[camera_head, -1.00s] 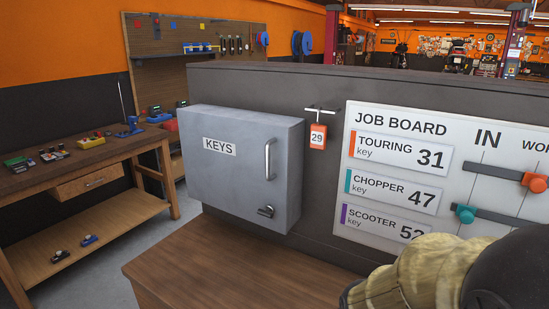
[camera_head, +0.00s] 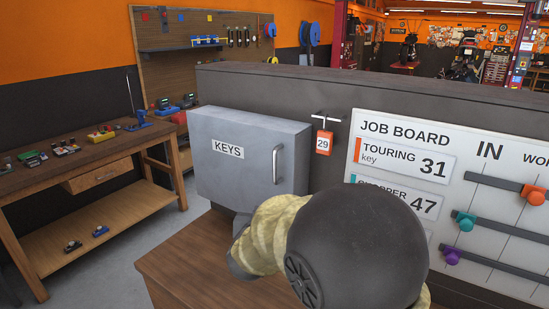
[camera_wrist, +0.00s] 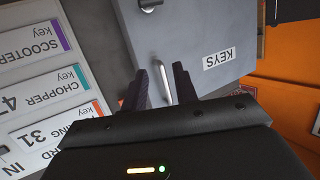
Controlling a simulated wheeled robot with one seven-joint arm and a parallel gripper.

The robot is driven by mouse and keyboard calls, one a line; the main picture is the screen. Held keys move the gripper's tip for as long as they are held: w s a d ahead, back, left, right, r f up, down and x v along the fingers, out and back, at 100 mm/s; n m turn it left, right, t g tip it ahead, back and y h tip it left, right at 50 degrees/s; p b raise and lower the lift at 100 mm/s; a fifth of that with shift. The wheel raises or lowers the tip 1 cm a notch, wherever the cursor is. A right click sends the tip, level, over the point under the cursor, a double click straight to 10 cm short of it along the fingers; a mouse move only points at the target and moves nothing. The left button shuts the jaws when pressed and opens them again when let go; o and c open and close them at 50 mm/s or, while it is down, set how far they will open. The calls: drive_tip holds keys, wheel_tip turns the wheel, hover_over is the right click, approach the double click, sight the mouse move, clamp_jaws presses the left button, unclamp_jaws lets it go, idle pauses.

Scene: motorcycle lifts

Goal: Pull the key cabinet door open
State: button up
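The grey key cabinet (camera_head: 235,175) hangs on the dark partition with its door shut and a KEYS label. Its vertical bar handle (camera_head: 277,165) is near the door's right edge. In the wrist view the picture is turned around; the handle (camera_wrist: 159,52) runs between the two dark fingers of my gripper (camera_wrist: 167,66). The fingers are apart, one to each side of the handle, and I cannot tell whether they touch it. A small latch (camera_wrist: 149,5) shows at the top edge of the wrist view.
A job board (camera_head: 400,140) is on the partition right of the cabinet. An orange tag marked 29 (camera_head: 324,143) hangs from a hook between them. A wooden counter (camera_head: 175,265) lies below. A workbench (camera_head: 75,170) with tools stands at left.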

sight(274, 166)
drive_tip(key=s+a+r+m+t+h+p, duration=0.1)
drive_tip(key=s+a+r+m+h, duration=0.1)
drive_tip(key=a+r+h, duration=0.2)
wheel_tip(274, 166, up, 3)
drive_tip(key=shift+s+f+m+t+h, duration=0.15)
drive_tip(key=shift+s+m+t+h, duration=0.15)
drive_tip(key=shift+t+h, duration=0.15)
drive_tip(key=shift+w, duration=0.2)
drive_tip(key=p+x, duration=0.6)
drive_tip(key=x, duration=1.1)
drive_tip(key=shift+w+d, duration=0.1)
drive_tip(key=shift+d, duration=0.05)
clamp_jaws()
